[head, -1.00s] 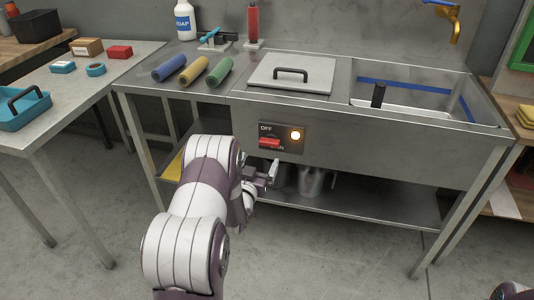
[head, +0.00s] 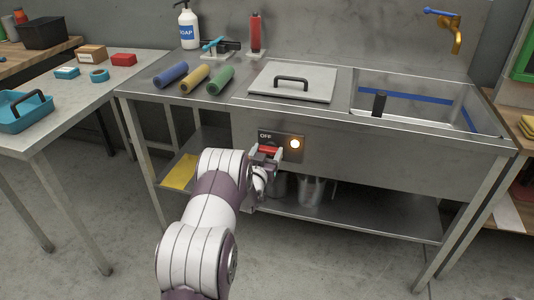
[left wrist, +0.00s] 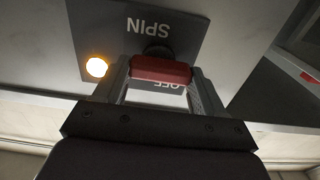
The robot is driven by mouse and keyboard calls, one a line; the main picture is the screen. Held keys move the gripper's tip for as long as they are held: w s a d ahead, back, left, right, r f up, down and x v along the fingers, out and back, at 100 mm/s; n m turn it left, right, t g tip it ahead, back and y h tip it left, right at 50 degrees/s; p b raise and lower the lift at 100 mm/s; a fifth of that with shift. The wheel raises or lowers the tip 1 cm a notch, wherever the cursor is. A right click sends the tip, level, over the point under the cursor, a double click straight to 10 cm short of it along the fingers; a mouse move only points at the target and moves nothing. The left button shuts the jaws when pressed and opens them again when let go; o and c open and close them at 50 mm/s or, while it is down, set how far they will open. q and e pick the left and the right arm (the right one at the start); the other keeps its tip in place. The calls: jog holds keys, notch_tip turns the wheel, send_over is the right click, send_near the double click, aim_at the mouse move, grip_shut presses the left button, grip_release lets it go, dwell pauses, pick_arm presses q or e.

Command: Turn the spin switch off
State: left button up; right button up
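The switch panel (head: 281,140) is on the front of the steel sink unit, with "OFF" at its top and a lit round lamp (head: 295,143). The red switch handle (head: 268,149) sits low on the panel; in the left wrist view the handle (left wrist: 160,69) lies near the upside-down "SPIN" label (left wrist: 149,25). My left gripper (head: 268,154) is at the panel, its fingers spread on either side of the handle's ends. The fingers are very near the handle; I cannot tell whether they touch it. In the head view the gripper hides the "SPIN" label. My right gripper is out of view.
A grey lid (head: 292,84) with a black handle covers part of the unit's top, left of the open basin (head: 420,98). Colored rollers (head: 195,78) lie at its left. Metal containers (head: 312,191) stand on the lower shelf (head: 370,217). A side table (head: 50,130) is at left.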

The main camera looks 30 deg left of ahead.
pick_arm(q)
jog(key=shift+m, duration=0.4)
jog(key=m+b, duration=0.2)
jog(key=m, duration=0.2)
jog(key=shift+d, duration=0.1)
jog(key=m+b, duration=0.1)
jog(key=m, duration=0.3)
jog(key=shift+d+f+b, duration=0.1)
jog(key=shift+b, duration=0.2)
jog(key=m+b, duration=0.2)
jog(key=m, duration=0.3)
jog(key=shift+d, duration=0.1)
jog(key=m+b, duration=0.1)
jog(key=m, duration=0.3)
jog(key=shift+d+b, duration=0.1)
jog(key=shift+b, duration=0.25)
jog(key=shift+m, duration=0.3)
jog(key=o, duration=1)
jog(key=shift+w, duration=0.1)
jog(key=shift+o, duration=0.2)
